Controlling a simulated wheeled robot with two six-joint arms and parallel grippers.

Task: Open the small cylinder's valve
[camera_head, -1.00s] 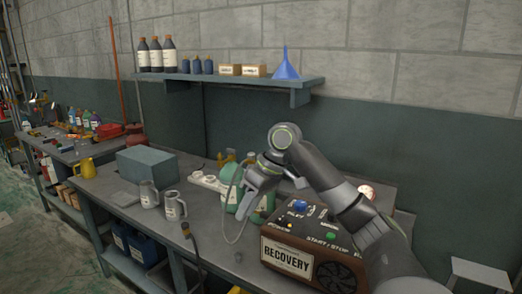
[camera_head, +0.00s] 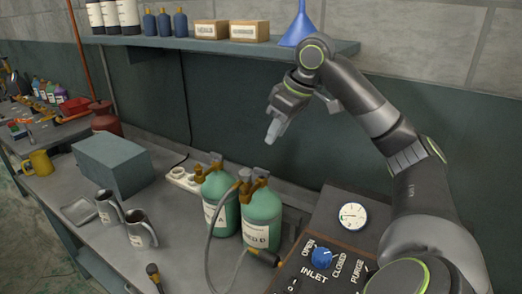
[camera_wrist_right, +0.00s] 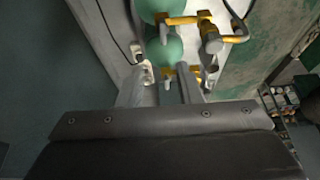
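Two green cylinders with yellow valves stand side by side on the bench. The left cylinder (camera_head: 218,190) has a label ending in "A"; the right cylinder (camera_head: 262,208) has a label ending in "D". The left valve (camera_head: 215,160) and right valve (camera_head: 262,174) show no clear open or closed setting. My right gripper (camera_head: 273,133) is above and behind the cylinders, touching neither. In the right wrist view its fingers (camera_wrist_right: 162,88) are apart with nothing between them. My left gripper is not in view.
A grey hose (camera_head: 210,250) runs from a fitting by the right cylinder. The recovery machine (camera_head: 318,262), with dial and gauge, stands at right. A wall shelf (camera_head: 215,44) holding bottles, boxes and a blue funnel (camera_head: 299,25) is behind my arm. Mugs (camera_head: 140,229) and a grey box (camera_head: 112,162) stand left.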

